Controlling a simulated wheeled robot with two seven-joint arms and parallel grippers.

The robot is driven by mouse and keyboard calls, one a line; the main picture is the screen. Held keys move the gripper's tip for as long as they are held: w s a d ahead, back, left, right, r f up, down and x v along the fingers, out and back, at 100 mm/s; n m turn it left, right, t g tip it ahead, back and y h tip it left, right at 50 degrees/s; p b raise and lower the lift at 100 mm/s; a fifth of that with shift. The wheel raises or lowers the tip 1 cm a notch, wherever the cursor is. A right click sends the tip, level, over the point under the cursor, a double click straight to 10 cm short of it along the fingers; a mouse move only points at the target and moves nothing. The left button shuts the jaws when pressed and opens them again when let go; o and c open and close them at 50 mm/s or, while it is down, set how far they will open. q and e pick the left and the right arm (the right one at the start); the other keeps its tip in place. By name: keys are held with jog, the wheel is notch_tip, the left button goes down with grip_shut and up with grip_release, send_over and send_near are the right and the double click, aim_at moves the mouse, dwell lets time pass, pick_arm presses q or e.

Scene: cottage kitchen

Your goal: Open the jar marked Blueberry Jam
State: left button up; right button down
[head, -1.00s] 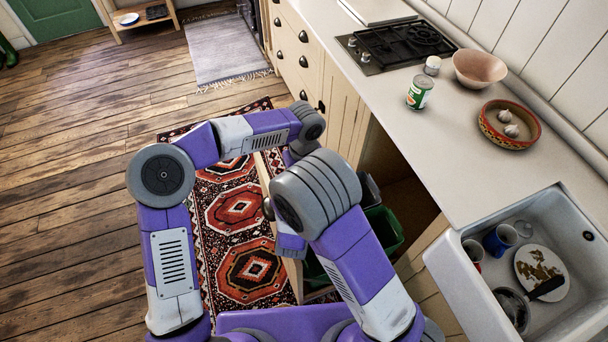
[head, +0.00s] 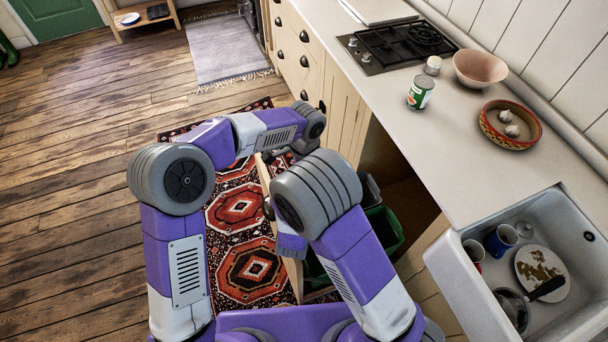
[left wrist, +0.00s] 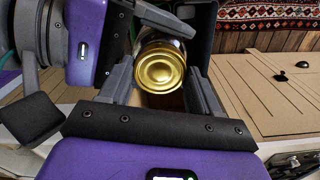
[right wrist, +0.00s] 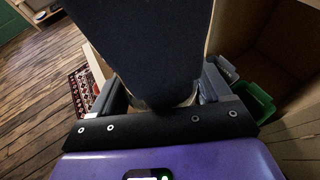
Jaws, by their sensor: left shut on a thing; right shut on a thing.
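In the left wrist view a jar with a round gold lid (left wrist: 160,68) sits between the fingers of my left gripper (left wrist: 162,84), its lid facing that camera. The left gripper is shut on the lid. My right gripper (right wrist: 160,92) is shut on the jar's body from the side. In the right wrist view my dark left gripper covers nearly all of the jar, and only a pale sliver of the jar (right wrist: 187,97) shows low between the fingers. No label can be read. In the head view my arms hide the jar and both grippers.
An open cabinet with a green bin (head: 384,232) is close on the right, below the worktop (head: 440,150). The worktop bears a green-labelled can (head: 420,93), a pink bowl (head: 480,68) and a garlic dish (head: 490,132). A sink (head: 455,262) holds dishes. The wooden floor at left is clear.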

pick_arm(q)
jog(key=shift+d+r, duration=0.1)
jog(key=shift+r, duration=0.2)
pick_arm(e)
jog(key=shift+a, duration=0.2)
pick_arm(q)
jog(key=shift+r, duration=0.85)
pick_arm(e)
jog(key=shift+d, duration=0.15)
pick_arm(q)
jog(key=shift+r, duration=2)
jog(key=shift+a, duration=0.2)
